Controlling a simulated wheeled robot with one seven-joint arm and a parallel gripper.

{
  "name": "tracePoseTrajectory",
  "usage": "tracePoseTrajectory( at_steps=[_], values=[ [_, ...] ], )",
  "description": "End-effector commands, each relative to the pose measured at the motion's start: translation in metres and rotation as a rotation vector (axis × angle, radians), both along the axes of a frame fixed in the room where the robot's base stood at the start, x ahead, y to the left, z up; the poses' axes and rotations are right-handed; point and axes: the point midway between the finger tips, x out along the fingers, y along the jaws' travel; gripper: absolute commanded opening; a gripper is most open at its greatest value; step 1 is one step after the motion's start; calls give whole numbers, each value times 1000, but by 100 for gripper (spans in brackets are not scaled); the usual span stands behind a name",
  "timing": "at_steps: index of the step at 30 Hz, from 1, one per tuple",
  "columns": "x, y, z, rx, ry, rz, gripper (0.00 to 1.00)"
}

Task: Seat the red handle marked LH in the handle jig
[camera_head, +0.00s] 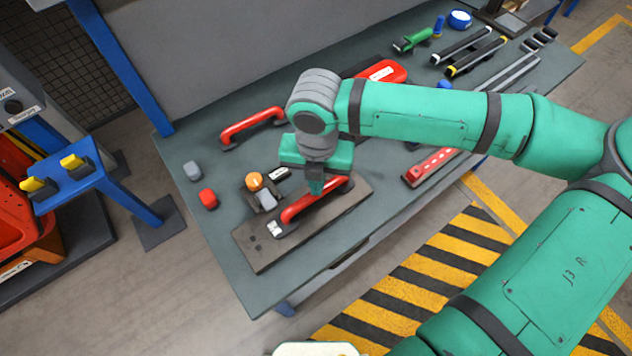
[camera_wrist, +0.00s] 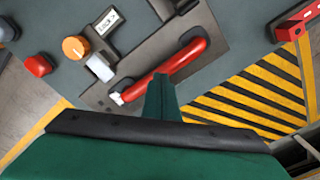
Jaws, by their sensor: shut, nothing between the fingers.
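A red handle (camera_head: 310,204) lies along the dark plate of the handle jig (camera_head: 262,253), near the bench's front edge. It also shows in the wrist view (camera_wrist: 172,67), with its ends at dark mounts on the plate. A small white mark is at its near-left end, too small to read. Whether it is fully down in the mounts I cannot tell. My gripper (camera_head: 316,187) is shut and empty, pointing down at the handle's middle; its fingers (camera_wrist: 161,88) overlap the handle's edge in the wrist view. A second red handle (camera_head: 252,126) lies farther back on the bench.
An orange knob (camera_head: 254,181) and a grey clamp piece (camera_head: 267,200) stand at the jig's back-left side. A red bar (camera_head: 432,167) lies to the right. The bench's left front corner is clear.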

Motion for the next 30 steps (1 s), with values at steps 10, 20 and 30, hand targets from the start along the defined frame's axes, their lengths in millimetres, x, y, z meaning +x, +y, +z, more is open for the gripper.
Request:
tracePoseTrajectory(
  at_steps=[10, 20, 30],
  values=[
    [0, 2, -2, 0, 1, 3, 0],
    [0, 1, -6, 0, 1, 1, 0],
    [1, 1, 2, 1, -1, 1, 0]
  ],
)
